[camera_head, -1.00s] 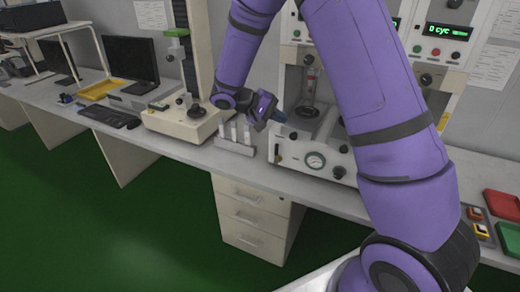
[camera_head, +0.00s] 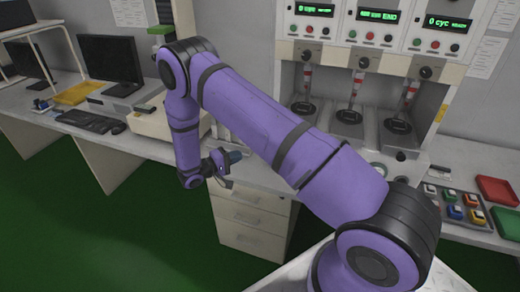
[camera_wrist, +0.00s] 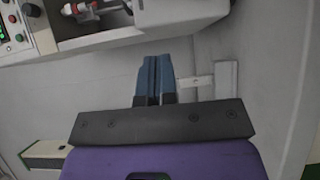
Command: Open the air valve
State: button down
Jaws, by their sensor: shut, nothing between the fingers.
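The test machine (camera_head: 374,52) stands on the bench, with three green displays and three upright cylinders above round black bases. Its lower front panel is mostly hidden behind my arm, and I cannot make out the air valve. In the head view, my gripper (camera_head: 236,157) is shut and empty, left of the machine and near the bench's front edge. In the wrist view, its blue fingers (camera_wrist: 155,62) are together with nothing between them. Part of the machine (camera_wrist: 85,22) shows there at upper left, apart from the fingers.
A monitor (camera_head: 110,58) and keyboard (camera_head: 90,122) are on the bench at left. Coloured blocks in a tray and a red tray (camera_head: 497,190) are at right. White drawers (camera_head: 245,215) stand under the bench.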

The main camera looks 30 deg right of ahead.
jog(key=shift+w+a+f, duration=0.25)
jog(key=shift+a+f, duration=0.05)
jog(key=shift+f, duration=0.4)
jog(key=shift+d, duration=0.1)
jog(key=s+d, duration=0.2)
jog(key=d, duration=1)
jog(key=shift+d, duration=0.4)
